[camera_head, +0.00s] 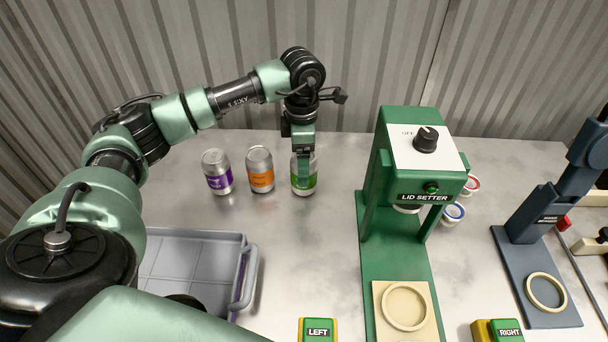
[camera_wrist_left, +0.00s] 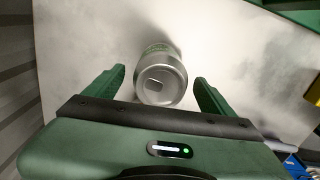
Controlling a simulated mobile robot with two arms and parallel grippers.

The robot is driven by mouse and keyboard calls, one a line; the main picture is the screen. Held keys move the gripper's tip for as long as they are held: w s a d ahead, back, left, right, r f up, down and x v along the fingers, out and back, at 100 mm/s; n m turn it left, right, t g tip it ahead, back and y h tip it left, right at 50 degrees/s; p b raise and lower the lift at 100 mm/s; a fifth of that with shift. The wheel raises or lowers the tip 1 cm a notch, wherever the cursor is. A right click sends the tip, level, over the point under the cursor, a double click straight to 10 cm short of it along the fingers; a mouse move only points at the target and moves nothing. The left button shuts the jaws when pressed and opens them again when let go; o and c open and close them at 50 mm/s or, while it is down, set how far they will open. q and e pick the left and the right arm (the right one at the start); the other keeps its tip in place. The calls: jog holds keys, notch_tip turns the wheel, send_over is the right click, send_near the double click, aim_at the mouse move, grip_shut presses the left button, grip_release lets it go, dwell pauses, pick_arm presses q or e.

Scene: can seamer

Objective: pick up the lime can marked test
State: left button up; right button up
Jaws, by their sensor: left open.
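The lime can, a silver can with a green label (camera_head: 304,182), stands upright on the table at the right end of a row of cans. Any "test" marking on it is too small to read. My left gripper (camera_head: 303,165) is right above and around the top of this can. In the left wrist view the can (camera_wrist_left: 161,80) sits between the two open fingers of my left gripper (camera_wrist_left: 160,85), with a gap on each side. My right gripper does not show.
An orange-label can (camera_head: 260,170) and a purple-label can (camera_head: 217,172) stand to the left. The green lid setter (camera_head: 390,190) stands to the right. A grey tray (camera_head: 190,238) is at front left. Table between tray and lid setter is clear.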

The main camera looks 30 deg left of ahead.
pick_arm(q)
notch_tip(320, 180, down, 6)
jog(key=shift+w+d+p, duration=0.1)
jog(key=shift+d+p, duration=0.05)
jog(key=shift+p, duration=0.7)
grip_shut()
